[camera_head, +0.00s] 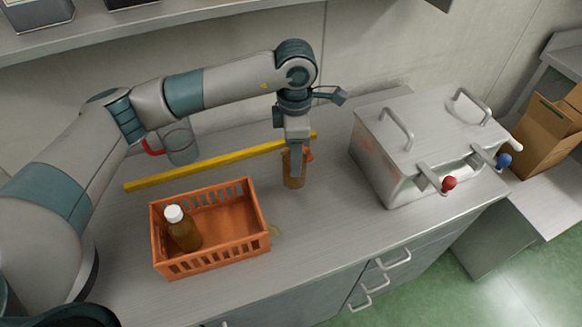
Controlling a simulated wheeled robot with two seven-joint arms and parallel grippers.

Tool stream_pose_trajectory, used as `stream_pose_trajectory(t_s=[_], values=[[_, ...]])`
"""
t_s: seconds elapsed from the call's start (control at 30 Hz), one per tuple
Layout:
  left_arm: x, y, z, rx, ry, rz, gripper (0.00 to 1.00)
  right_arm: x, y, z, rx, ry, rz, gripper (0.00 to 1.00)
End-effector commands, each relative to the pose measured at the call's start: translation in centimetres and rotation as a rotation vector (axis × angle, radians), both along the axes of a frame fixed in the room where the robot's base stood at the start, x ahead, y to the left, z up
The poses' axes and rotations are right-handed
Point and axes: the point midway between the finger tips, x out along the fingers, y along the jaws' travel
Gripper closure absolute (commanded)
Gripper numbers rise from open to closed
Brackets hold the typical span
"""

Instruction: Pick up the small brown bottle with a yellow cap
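My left gripper (296,150) points straight down over the counter, right of the orange crate. A small brown bottle (293,178) stands upright on the counter directly beneath it. The gripper covers the bottle's top, so its cap is hidden. The fingers are at the upper part of the bottle, but whether they are closed on it is unclear. A second brown bottle with a white cap (180,230) stands inside the orange crate (214,257). My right gripper is not in view.
A yellow bar (190,177) lies behind the crate. A clear jug with a red handle (180,145) stands behind my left arm. A metal tank (385,165) with red and blue tap knobs is at the right. The counter right of the bottle is clear up to the tank.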

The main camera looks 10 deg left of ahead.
Motion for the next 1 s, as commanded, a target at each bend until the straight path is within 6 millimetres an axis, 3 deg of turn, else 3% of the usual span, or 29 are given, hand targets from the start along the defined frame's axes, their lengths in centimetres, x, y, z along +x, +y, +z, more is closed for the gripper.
stream_pose_trajectory(t_s=[0.1,0.43,0.73,1.0], values=[[0.0,-2.8,1.0,-0.003,-0.003,-0.008,0.88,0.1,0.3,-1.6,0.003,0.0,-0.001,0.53],[0.0,-8.9,4.8,-0.002,-0.002,-0.007,0.88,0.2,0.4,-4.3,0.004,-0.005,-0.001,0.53],[0.0,-10.8,6.2,-0.002,0.002,-0.004,0.88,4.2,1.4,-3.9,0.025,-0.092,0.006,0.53],[0.0,-11.0,6.4,-0.001,0.003,-0.003,0.88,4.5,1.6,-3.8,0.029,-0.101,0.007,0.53]])
